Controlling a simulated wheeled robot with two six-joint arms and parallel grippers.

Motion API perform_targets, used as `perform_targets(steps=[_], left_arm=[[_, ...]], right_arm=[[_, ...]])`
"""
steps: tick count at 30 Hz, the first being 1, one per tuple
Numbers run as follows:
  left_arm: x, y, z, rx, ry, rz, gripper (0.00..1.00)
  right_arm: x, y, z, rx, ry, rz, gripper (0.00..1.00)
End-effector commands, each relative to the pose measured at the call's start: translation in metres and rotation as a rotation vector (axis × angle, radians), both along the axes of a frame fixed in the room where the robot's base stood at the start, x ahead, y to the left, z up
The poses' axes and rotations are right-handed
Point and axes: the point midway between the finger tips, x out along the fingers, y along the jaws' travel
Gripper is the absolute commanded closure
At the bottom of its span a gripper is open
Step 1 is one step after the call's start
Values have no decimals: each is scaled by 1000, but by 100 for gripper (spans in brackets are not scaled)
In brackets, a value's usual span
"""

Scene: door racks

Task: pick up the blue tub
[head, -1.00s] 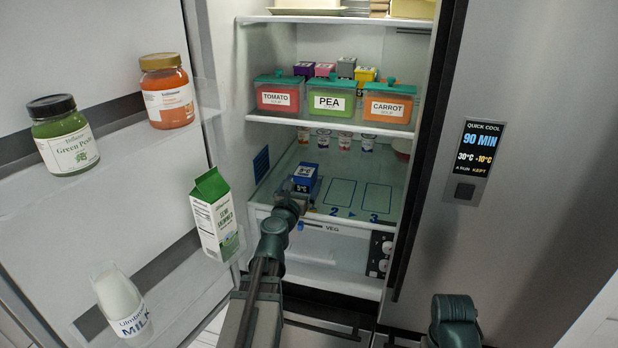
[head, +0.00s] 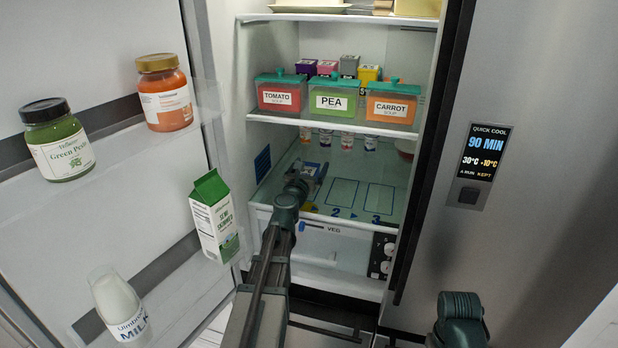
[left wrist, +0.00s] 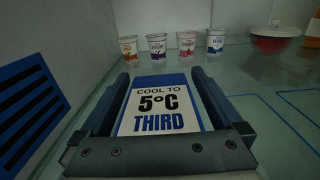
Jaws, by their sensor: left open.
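The blue tub (left wrist: 155,82) stands on the fridge's lower glass shelf. Its top label reads "COOL TO 5°C THIRD" in the left wrist view. In the head view only a bit of the tub (head: 310,167) shows past my gripper. My left gripper (left wrist: 161,76) is open, with one finger on each side of the tub; I cannot tell whether either finger touches it. In the head view my left gripper (head: 301,178) hides most of the tub. My right gripper is not in view; only part of my right arm shows at the bottom right.
Several small cups (left wrist: 187,44) and a red bowl (left wrist: 276,40) stand behind the tub. Blue outlined slots (head: 341,191) to its right are empty. The fridge's side wall is close on the left. Soup containers (head: 338,103) stand on the shelf above. A milk carton (head: 214,218) is on the door rack.

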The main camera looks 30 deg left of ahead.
Motion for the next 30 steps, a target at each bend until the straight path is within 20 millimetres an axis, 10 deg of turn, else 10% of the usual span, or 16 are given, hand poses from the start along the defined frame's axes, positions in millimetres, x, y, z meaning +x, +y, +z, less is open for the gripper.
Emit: perform_targets(steps=[2,18,30], left_arm=[[-1,0,0,0,0,0,0],[-1,0,0,0,0,0,97],[0,-2,5,0,0,0,100]], right_arm=[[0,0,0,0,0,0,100],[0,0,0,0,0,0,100],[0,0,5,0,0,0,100]])
